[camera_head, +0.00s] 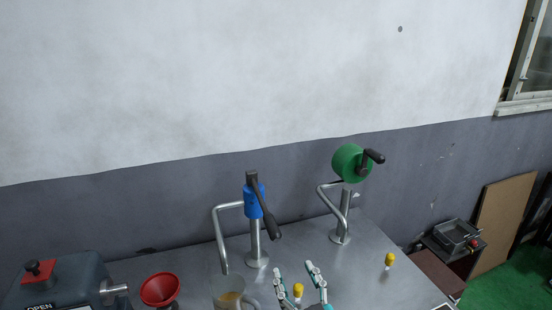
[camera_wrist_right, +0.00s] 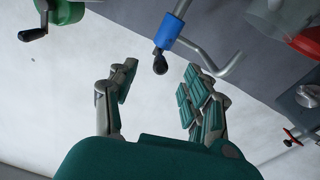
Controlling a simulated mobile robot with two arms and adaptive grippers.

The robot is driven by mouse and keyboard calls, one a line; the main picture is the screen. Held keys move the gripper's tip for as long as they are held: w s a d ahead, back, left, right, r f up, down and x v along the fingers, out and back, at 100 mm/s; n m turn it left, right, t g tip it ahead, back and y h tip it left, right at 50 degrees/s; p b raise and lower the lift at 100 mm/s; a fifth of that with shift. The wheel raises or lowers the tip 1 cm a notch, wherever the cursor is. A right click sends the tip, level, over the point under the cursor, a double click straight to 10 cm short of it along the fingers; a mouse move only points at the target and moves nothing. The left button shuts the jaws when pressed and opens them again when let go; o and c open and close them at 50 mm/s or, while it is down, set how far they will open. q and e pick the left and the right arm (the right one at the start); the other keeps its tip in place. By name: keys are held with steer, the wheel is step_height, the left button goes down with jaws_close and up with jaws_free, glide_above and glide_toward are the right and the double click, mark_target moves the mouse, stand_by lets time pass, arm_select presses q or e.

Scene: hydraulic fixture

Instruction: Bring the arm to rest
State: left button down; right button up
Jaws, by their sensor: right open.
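My right gripper (camera_head: 296,270) is at the bottom middle of the head view, fingers spread. In the right wrist view (camera_wrist_right: 157,78) the fingers are apart with nothing between them. In the head view a small yellow-topped object (camera_head: 298,289) shows between the fingers; they do not appear to grip it. The blue valve (camera_head: 252,201) with a dark lever stands left of and beyond my right gripper. It also shows ahead of the fingers in the wrist view (camera_wrist_right: 171,29), apart from them. My left gripper is in neither view.
A green valve (camera_head: 350,163) with a crank stands on the metal table (camera_head: 310,249). A clear jug (camera_head: 229,292) with yellowish contents is below the blue valve's spout. A red funnel (camera_head: 160,289) and grey machine (camera_head: 62,284) are left. Another yellow-topped object (camera_head: 389,260) is right.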

steer(key=s+d+f+m+g+h, duration=0.2)
steer(key=s+d+f+g+h, duration=0.15)
steer(key=d+f, duration=0.35)
steer(key=s+d+f+g+h, duration=0.1)
steer(key=s+d+f+g, duration=0.25)
steer(key=s, duration=0.25)
steer(key=s+d+f+m+g, duration=0.1)
steer(key=s+d+f+g, duration=0.1)
steer(key=s+f+g, duration=0.4)
steer(key=s+d+f+g+h, duration=0.1)
steer(key=s+d+f, duration=0.25)
steer(key=s, duration=0.35)
step_height(320, 180, down, 28)
steer(key=s+g, duration=0.2)
steer(key=s, duration=0.1)
steer(key=s+d+f, duration=0.2)
steer(key=s+f, duration=1.3)
steer(key=shift+s+d+g, duration=0.3)
steer(key=shift+g, duration=0.1)
steer(key=shift+w, duration=0.1)
